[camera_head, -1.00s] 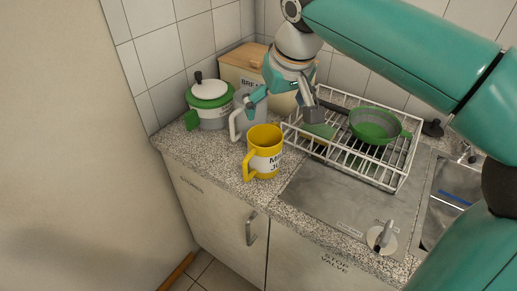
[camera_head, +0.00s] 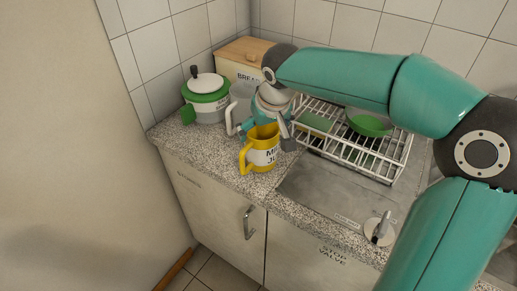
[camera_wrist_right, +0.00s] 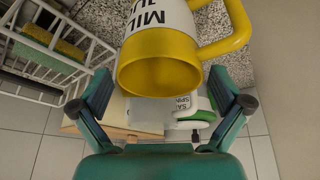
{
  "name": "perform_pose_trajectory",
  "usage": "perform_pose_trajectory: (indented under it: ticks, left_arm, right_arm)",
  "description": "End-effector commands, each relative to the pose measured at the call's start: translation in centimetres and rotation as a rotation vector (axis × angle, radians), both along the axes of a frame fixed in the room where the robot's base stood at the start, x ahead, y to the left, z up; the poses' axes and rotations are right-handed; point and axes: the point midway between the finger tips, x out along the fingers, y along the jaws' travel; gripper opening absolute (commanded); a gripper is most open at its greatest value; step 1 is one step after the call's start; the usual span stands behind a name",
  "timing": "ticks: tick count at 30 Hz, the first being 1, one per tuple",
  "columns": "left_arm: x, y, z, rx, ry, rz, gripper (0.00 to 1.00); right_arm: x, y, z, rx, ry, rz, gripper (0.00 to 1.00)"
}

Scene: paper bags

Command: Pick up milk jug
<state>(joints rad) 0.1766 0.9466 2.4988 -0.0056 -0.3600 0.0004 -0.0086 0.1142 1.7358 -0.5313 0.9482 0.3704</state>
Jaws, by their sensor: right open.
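The milk jug (camera_head: 264,154) is yellow with a white label band and a handle on its left side. It stands upright on the granite counter, near the front edge. My right gripper (camera_head: 270,128) is open, just above and behind the jug's rim, and hides part of its far side. In the right wrist view the jug (camera_wrist_right: 160,60) lies straight ahead between the open fingers (camera_wrist_right: 160,110), with its open mouth facing the camera and its handle to the right. I cannot tell whether any finger touches it. My left gripper is not in view.
A grey jug (camera_head: 235,112) stands close behind, left of my gripper. A green-and-white lidded pot (camera_head: 207,100) and a wooden-lidded bread bin (camera_head: 240,55) stand further back. The white dish rack (camera_head: 385,172) with a green pan (camera_head: 368,125) is on the right.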

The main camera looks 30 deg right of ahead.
Motion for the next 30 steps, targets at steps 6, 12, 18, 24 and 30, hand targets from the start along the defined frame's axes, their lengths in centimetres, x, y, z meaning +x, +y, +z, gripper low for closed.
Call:
perform_pose_trajectory:
  ticks: [6, 12, 18, 24, 30]
  left_arm:
    - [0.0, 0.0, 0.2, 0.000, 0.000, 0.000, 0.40]
    - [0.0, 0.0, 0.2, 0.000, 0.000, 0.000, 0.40]
    - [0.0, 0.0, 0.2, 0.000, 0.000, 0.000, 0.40]
    - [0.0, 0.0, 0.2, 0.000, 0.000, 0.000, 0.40]
    - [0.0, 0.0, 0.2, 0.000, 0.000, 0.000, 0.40]
  right_arm:
    - [0.9, -0.3, -2.3, 0.001, 0.002, -0.002, 1.00]
    - [1.0, -0.3, -2.4, 0.001, 0.000, -0.002, 1.00]
    - [1.0, -0.3, -2.4, 0.001, 0.000, -0.002, 0.75]
    - [1.0, -0.3, -2.4, 0.001, 0.000, -0.002, 0.53]
    - [1.0, -0.3, -2.3, 0.001, -0.001, -0.002, 0.52]
